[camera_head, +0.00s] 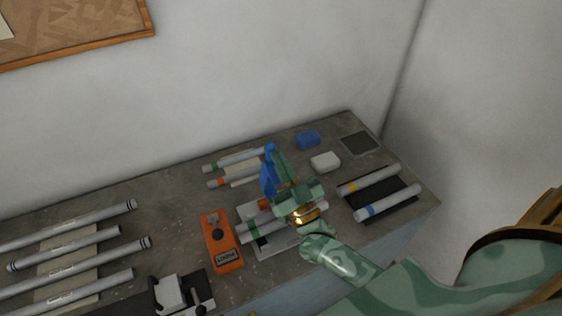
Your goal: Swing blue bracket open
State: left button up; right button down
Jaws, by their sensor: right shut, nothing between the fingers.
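The blue bracket (268,172) stands upright above the frame jig, in the middle right of the bench. My right gripper (281,165) is right beside it, on its right side, with the fingers shut and nothing between them. I cannot tell whether the fingers touch the bracket. The jig's pale plate (262,247) lies under the gripper and is partly hidden by it. A grey tube with a green band (262,230) lies across the plate. My left gripper is not in view.
An orange box (220,243) stands left of the jig. Tubes on a dark mat (406,208) lie to the right. A blue block (307,139) and a white block (325,161) are behind. Several long tubes (70,245) lie at left, near a black-and-white clamp (180,291).

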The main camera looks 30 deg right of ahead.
aim_at(272, 143)
jog(key=shift+w+r+p, duration=0.25)
jog(key=shift+r+p, duration=0.05)
jog(key=shift+p, duration=0.1)
jog(key=w+g+p, duration=0.1)
jog(key=w+p, duration=0.1)
jog(key=p, duration=0.1)
jog(key=w+r+g+p, duration=0.1)
jog(key=w+p, duration=0.1)
jog(key=shift+d+p, duration=0.15)
jog(key=shift+p, duration=0.25)
jog(key=shift+w+d+f+m+g+p, duration=0.1)
jog(key=shift+w+f+g+p, duration=0.25)
jog(key=shift+w+g+p, duration=0.45)
jog(key=shift+w+f+m+g+p, duration=0.1)
jog(key=shift+w+f+g+p, duration=0.3)
jog(key=shift+w+p, duration=0.6)
jog(key=shift+w+d+f+m+g+p, duration=0.1)
jog(key=shift+w+f+g+p, duration=0.2)
jog(key=shift+w+g+p, duration=0.6)
